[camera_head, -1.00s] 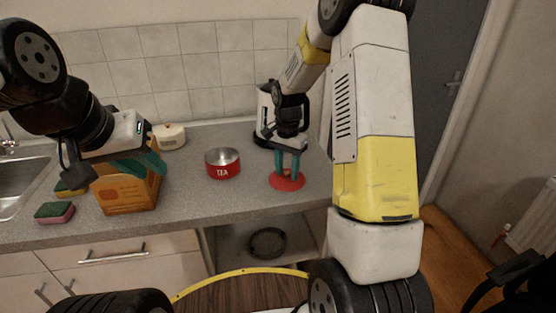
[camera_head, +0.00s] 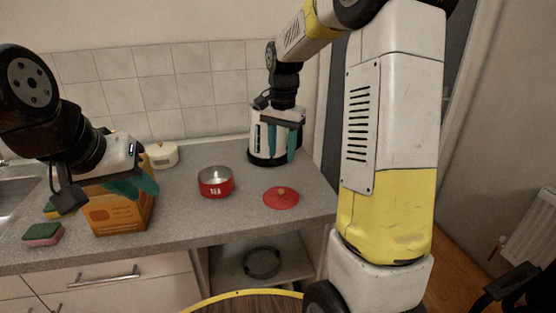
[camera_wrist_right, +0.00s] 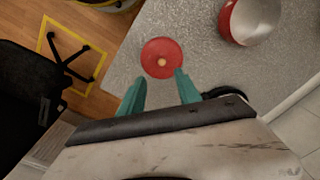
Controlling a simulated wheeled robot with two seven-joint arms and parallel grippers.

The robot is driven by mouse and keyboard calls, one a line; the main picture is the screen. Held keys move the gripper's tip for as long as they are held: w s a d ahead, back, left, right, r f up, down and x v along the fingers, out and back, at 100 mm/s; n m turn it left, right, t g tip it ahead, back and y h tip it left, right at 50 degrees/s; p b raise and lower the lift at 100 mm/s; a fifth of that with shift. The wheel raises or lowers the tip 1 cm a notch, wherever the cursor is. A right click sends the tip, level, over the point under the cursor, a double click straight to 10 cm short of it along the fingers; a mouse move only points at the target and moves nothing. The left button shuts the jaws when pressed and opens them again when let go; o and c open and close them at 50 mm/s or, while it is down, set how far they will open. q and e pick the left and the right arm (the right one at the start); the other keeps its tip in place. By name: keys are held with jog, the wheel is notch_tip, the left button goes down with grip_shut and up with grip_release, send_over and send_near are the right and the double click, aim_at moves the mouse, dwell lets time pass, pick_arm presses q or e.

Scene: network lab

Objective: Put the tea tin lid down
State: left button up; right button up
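The red tea tin lid (camera_head: 281,198) lies flat on the grey counter, right of the tin, with its small knob up. It also shows in the right wrist view (camera_wrist_right: 162,58), beyond the fingertips. The open red tea tin (camera_head: 215,182) stands upright on the counter; part of it shows in the right wrist view (camera_wrist_right: 250,20). My right gripper (camera_head: 283,158) is open and empty, raised above and behind the lid, in front of the kettle. My left gripper (camera_head: 138,188) is at the orange-brown box; whether its teal fingers are open or shut is unclear.
The orange-brown box (camera_head: 118,212) stands on the left of the counter. Sponges (camera_head: 43,235) lie left of it near the sink. A white kettle (camera_head: 262,135) stands behind the lid, and a cream lidded pot (camera_head: 162,155) near the wall. Counter around the lid is clear.

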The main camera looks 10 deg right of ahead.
jog(key=s+a+r+n+t+y, duration=0.1)
jog(key=s+r+n+t, duration=0.2)
jog(key=s, duration=0.8)
jog(key=s+a+r+n+t+y, duration=0.1)
jog(key=s+r+n, duration=0.4)
jog(key=s, duration=0.6)
jog(key=shift+s+t, duration=0.4)
jog(key=shift+t, duration=0.5)
